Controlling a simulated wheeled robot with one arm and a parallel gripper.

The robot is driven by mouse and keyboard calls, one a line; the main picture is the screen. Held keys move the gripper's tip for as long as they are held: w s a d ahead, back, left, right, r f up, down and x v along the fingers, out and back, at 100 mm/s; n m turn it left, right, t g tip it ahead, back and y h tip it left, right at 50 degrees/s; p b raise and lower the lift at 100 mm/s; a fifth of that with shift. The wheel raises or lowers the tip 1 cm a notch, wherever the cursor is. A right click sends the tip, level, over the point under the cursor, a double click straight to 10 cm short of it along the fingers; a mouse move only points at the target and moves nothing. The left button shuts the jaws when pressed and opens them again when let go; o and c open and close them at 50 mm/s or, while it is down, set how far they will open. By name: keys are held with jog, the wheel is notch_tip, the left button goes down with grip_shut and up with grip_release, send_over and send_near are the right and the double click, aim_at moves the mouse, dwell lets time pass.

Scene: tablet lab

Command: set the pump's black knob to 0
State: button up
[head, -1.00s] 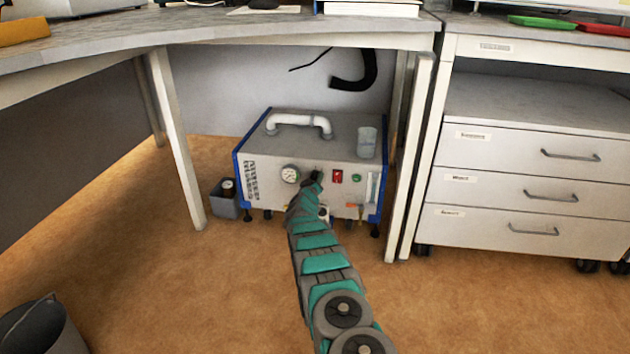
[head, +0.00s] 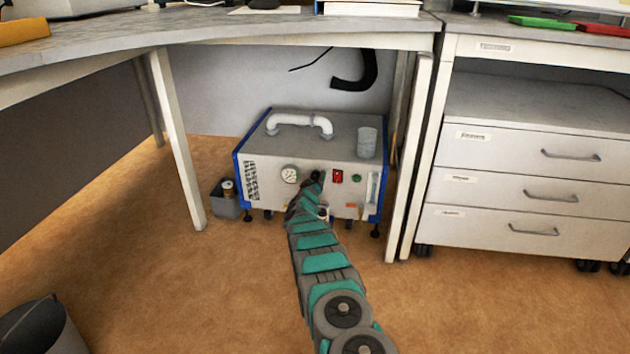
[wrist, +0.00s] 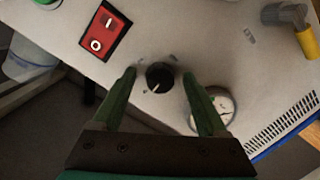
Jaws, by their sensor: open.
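The pump (head: 310,150) is a light grey box with blue edges and a white top handle, standing on the floor under the desk. Its black knob (wrist: 160,76) shows in the wrist view on the front panel, with a white pointer line towards the lower left. The small marks around it are too blurred to read. My gripper (wrist: 162,80) is open, with one green finger on each side of the knob and visible gaps to it.
A red rocker switch (wrist: 105,31) and a round gauge (wrist: 221,104) sit on either side of the knob. A grey and yellow fitting (wrist: 300,30) is at the upper right.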

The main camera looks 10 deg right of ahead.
aim_at(316, 178)
jog(key=shift+v, duration=1.1)
jog(key=shift+s+a+p, duration=0.15)
jog(key=shift+s+p, duration=0.15)
jog(key=shift+s+r, duration=0.2)
jog(key=shift+s, duration=0.15)
jog(key=shift+v, duration=2.05)
jog(key=shift+a+f, duration=0.1)
